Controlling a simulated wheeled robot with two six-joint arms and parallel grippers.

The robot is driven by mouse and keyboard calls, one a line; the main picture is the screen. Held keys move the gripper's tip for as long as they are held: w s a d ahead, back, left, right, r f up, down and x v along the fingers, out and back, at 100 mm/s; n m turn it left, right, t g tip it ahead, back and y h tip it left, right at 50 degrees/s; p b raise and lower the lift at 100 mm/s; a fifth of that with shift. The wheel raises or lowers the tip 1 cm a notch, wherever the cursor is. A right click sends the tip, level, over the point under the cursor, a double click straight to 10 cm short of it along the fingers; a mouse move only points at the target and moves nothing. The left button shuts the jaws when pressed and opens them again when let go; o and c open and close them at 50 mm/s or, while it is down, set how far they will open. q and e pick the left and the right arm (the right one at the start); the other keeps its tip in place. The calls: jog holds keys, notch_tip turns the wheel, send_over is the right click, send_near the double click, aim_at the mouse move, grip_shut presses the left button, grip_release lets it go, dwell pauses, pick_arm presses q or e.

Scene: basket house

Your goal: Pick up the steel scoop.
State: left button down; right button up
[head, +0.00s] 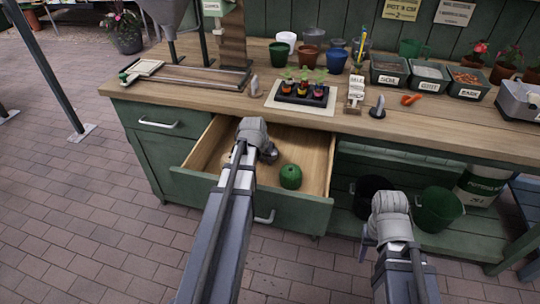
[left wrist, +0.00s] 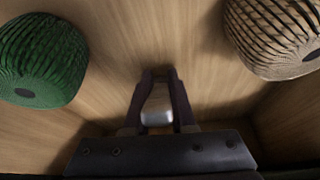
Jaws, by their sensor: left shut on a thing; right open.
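My left gripper (head: 268,154) reaches down into the open drawer (head: 318,160) of the green bench. In the left wrist view its dark fingers (left wrist: 158,76) are closed around a small silvery piece (left wrist: 157,117), which looks like part of the steel scoop. The rest of that thing is hidden by the fingers and the gripper body. In the head view the scoop cannot be made out behind my left arm. My right gripper (head: 368,240) is open and empty, in front of the bench's lower shelf.
A green twine ball (head: 290,176) lies in the drawer, and also shows in the left wrist view (left wrist: 40,60). A beige twine ball (left wrist: 275,36) lies across from it. Drawer walls stand close around the gripper. The seedling tray (head: 302,94) and several pots are on the benchtop.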

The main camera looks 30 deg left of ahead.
pick_arm(q)
jog(key=shift+r, duration=0.2)
jog(key=shift+r+p, duration=0.6)
jog(key=shift+p, duration=0.15)
jog(key=s, duration=0.4)
jog(key=shift+s+d+f, duration=0.2)
jog(key=shift+s+d, duration=0.15)
jog(key=r+p, duration=1.2)
jog(key=r, duration=0.1)
jog(key=shift+w+a+p, duration=0.1)
jog(key=shift+w+p, duration=0.25)
jog(key=shift+w, duration=0.05)
notch_tip(320, 180, up, 4)
jog(key=p, duration=0.4)
